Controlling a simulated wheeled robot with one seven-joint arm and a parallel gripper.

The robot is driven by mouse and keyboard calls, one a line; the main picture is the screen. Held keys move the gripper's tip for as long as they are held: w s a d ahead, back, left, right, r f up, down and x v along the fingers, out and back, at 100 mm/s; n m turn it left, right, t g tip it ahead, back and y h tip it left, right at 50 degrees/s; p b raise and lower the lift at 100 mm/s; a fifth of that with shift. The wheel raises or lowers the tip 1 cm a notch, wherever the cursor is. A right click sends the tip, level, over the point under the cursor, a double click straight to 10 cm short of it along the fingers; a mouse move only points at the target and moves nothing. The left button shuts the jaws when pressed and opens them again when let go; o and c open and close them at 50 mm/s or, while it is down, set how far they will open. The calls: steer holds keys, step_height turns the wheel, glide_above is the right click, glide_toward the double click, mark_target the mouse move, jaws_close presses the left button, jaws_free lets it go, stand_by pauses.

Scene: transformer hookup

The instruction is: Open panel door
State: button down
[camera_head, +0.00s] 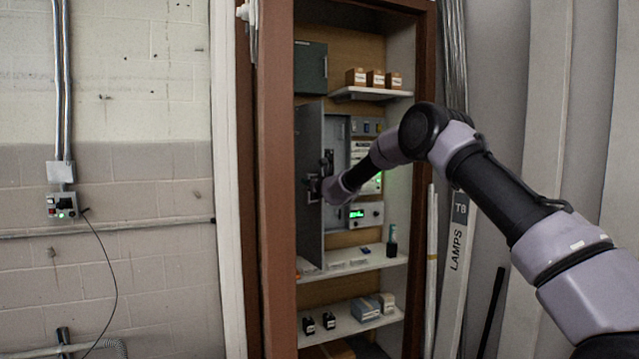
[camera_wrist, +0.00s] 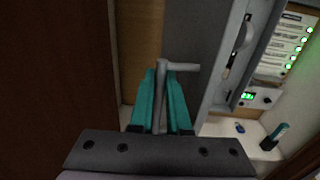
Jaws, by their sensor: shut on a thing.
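The grey panel door (camera_head: 309,225) stands swung out to the left of the electrical panel (camera_head: 366,128) inside the wooden cabinet, so the panel's inside shows. In the wrist view the door's grey face (camera_wrist: 205,35) is behind and right of the handle. My gripper (camera_wrist: 161,85) has its teal fingers closed on the stem of the grey T-shaped door handle (camera_wrist: 178,66). In the head view my gripper (camera_head: 318,187) is at the door's middle height, and my wrist partly hides the handle and the panel.
The cabinet's brown frame (camera_head: 276,200) stands close left of the door. Small boxes (camera_head: 374,78) sit on the upper shelf. A shelf (camera_head: 375,260) below the panel holds a green-topped bottle (camera_head: 392,240) and small items. Lit green indicators show on the panel's right side.

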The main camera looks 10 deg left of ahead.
steer(key=shift+a+r, duration=0.1)
steer(key=shift+r, duration=0.05)
steer(key=c, duration=1.2)
jaws_free()
steer(key=shift+o, duration=0.2)
steer(key=shift+s, duration=0.1)
steer(key=v, duration=1)
steer(key=shift+s, duration=0.3)
